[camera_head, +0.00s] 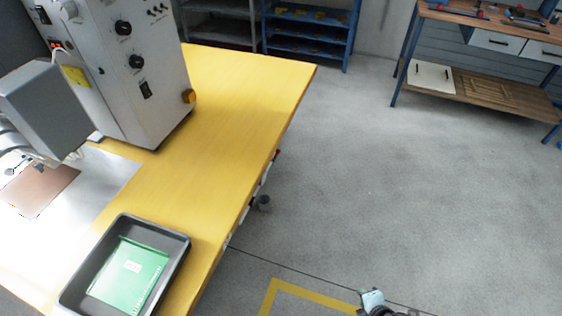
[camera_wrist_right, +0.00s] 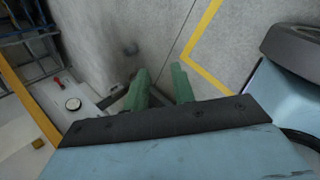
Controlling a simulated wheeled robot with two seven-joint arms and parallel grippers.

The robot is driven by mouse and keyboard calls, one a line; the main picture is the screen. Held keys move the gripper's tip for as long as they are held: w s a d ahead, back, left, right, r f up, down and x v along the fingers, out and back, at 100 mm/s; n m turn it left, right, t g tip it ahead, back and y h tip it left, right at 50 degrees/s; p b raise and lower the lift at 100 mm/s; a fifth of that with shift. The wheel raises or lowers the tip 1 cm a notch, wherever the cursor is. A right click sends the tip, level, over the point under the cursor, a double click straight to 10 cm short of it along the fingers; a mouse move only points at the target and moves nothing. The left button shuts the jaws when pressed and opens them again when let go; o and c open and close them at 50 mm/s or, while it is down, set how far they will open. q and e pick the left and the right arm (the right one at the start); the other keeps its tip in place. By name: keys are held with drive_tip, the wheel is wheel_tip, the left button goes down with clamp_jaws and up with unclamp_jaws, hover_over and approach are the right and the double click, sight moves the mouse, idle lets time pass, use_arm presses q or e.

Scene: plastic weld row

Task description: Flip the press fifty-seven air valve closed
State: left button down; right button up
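A small red lever, which looks like the air valve (camera_wrist_right: 58,83), shows in the right wrist view on a pale panel below the yellow table edge. A round white-faced gauge (camera_wrist_right: 73,104) is beside it. In the head view a bit of red (camera_head: 277,155) sticks out past the table's right side; most of the panel is hidden under the tabletop. My right gripper (camera_wrist_right: 160,84) has its two green fingers apart with nothing between them, away from the lever. Part of my right arm shows at the bottom of the head view. My left gripper is not in view.
The yellow table (camera_head: 225,110) carries a grey welding press (camera_head: 130,75) and a black tray (camera_head: 180,262) with green sheets (camera_head: 130,275). A dark round fitting (camera_head: 262,203) juts out from the table side. The floor (camera_head: 400,190) to the right is clear. A workbench (camera_head: 480,90) stands behind.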

drive_tip(key=s+f+m+g, duration=0.2)
drive_tip(key=s+f+m, duration=0.2)
drive_tip(key=s+m, duration=0.2)
drive_tip(key=s+d+f+m+g, duration=0.1)
drive_tip(key=s+f+m, duration=0.3)
drive_tip(key=s, duration=0.6)
drive_tip(key=s+f+m+g, duration=0.3)
drive_tip(key=s+f+m, duration=0.2)
drive_tip(key=s+m, duration=0.3)
drive_tip(key=shift+s+d+m+h, duration=0.25)
drive_tip(key=shift+m+h, duration=0.15)
